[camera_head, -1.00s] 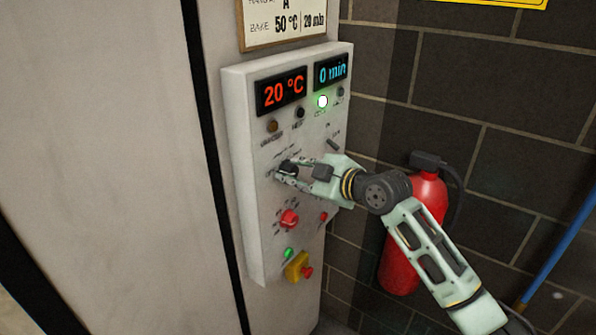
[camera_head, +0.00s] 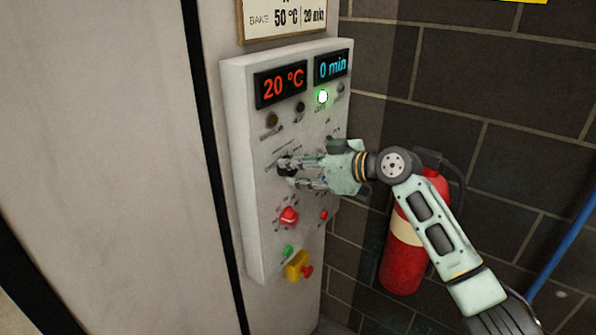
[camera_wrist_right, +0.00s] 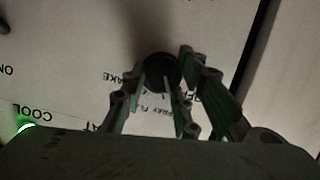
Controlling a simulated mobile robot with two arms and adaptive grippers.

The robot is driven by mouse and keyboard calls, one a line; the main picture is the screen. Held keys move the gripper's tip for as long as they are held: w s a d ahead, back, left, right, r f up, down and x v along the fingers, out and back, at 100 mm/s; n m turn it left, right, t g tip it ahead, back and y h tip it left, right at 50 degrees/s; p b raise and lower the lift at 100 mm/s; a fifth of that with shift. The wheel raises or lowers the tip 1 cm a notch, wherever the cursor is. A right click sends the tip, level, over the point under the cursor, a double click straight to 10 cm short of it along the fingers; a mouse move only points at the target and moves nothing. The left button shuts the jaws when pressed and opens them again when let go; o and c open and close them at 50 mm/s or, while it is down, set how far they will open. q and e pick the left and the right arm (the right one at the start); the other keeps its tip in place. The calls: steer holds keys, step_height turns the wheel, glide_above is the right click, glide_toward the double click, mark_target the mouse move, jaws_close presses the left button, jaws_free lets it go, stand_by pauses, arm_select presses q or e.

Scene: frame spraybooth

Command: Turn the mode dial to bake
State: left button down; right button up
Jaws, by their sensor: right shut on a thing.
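The mode dial (camera_wrist_right: 160,70) is a round black knob with a pale line on it, between the fingers of my right gripper (camera_wrist_right: 162,92). In the head view the dial (camera_head: 285,166) is partly hidden by my right gripper (camera_head: 292,172), which reaches in from the right and is shut on it. Labels around the dial include a partly hidden bake label (camera_wrist_right: 118,76), one reading spray and flash, and an off label. I cannot tell for sure which label the pale line points at. My left gripper is not in view.
A red knob (camera_head: 288,216) and a yellow-based red button (camera_head: 299,267) sit below. A fire extinguisher (camera_head: 402,262) stands behind my right arm.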

steer(key=m+g+y+b, duration=0.1)
steer(key=m+b, duration=0.1)
steer(key=m, duration=0.2)
steer(key=f+m+g+y+b, duration=0.1)
steer(key=m+y+b, duration=0.1)
steer(key=m, duration=0.3)
steer(key=m+g+y+b, duration=0.1)
steer(key=m+y+b, duration=0.1)
steer(key=m+b, duration=0.1)
steer(key=shift+w+d+f+m, duration=0.2)
steer(key=shift+f+m, duration=0.2)
steer(key=shift+m, duration=0.5)
steer(key=shift+s+a+f+m+y, duration=0.1)
steer(key=shift+m+y, duration=0.2)
steer(key=shift+m, duration=0.3)
steer(key=shift+f+m+y, duration=0.1)
steer(key=shift+m+y, duration=0.2)
steer(key=shift+m, duration=0.3)
steer(key=shift+t, duration=0.3)
steer(key=shift+f, duration=0.2)
steer(key=o, duration=0.9)
steer(key=shift+o, duration=0.4)
steer(key=shift+r, duration=0.3)
